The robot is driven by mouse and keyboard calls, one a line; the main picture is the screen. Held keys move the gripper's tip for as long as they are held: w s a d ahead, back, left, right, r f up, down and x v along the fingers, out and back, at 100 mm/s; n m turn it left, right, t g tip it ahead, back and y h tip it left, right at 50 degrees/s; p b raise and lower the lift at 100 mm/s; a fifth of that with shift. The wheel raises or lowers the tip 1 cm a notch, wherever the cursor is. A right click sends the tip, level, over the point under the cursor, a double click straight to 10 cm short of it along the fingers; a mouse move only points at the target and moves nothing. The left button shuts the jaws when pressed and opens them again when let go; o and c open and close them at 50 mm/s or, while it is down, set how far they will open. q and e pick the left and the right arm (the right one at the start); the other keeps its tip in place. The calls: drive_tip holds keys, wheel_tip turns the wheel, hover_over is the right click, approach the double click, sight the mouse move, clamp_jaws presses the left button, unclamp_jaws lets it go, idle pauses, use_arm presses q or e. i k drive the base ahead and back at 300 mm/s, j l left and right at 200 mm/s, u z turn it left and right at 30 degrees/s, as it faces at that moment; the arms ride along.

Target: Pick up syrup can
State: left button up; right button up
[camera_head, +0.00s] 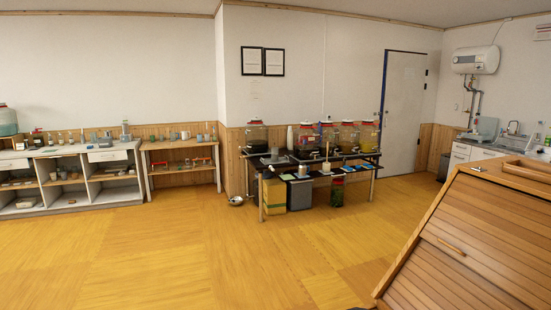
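Several large clear jars with red lids, one of them a jar (256,136) at the left end, stand on a dark two-level table (374,161) near the middle of the back wall. Smaller containers and flat items stand around the jars and on the lower front level. They are too small to tell whether one is the syrup can. Neither of my grippers is in view.
A wooden slatted cabinet (470,245) fills the lower right. White shelves (70,155) and a wooden shelf table (182,146) line the left wall. A bowl (236,201) lies on the floor beside the jar table. The yellow floor (200,250) in front is clear.

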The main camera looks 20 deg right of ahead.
sight(302, 168)
drive_tip(key=i+l+z, duration=0.15)
drive_tip(key=i, duration=0.15)
drive_tip(key=i+l+z, duration=0.2)
drive_tip(key=i, duration=0.15)
drive_tip(key=i+z, duration=0.4)
drive_tip(key=i, duration=3.85)
